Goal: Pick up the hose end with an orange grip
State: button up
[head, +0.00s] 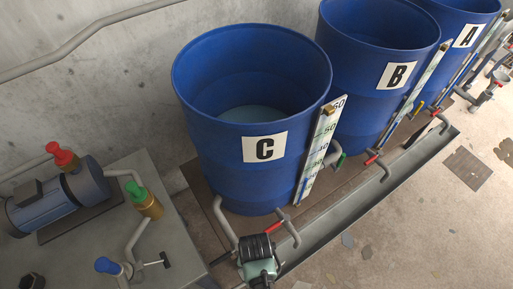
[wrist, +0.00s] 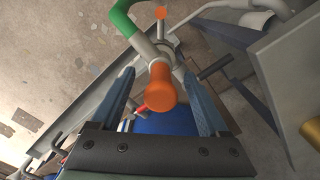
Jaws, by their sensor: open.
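The orange grip (wrist: 161,86) of the hose end shows in the middle of the wrist view, its round end toward the camera. A grey pipe runs from it up to a green section (wrist: 122,18) at the top. My gripper (wrist: 158,80) is open, with one blue-grey finger on each side of the orange grip. A gap shows between the grip and each finger, and I cannot tell how deep it sits between them. In the head view I cannot make out the orange grip near my arm.
A blue drum marked C (head: 220,165) stands beside a grey channel (head: 380,185); drums B (head: 370,90) and A (head: 455,60) stand behind. A grey table (head: 170,240) at the left carries a blue pump (head: 45,208) and a green-topped brass fitting (head: 150,205).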

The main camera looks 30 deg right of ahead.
jog(key=shift+f, duration=1.25)
jog(key=shift+c, duration=0.2)
grip_shut()
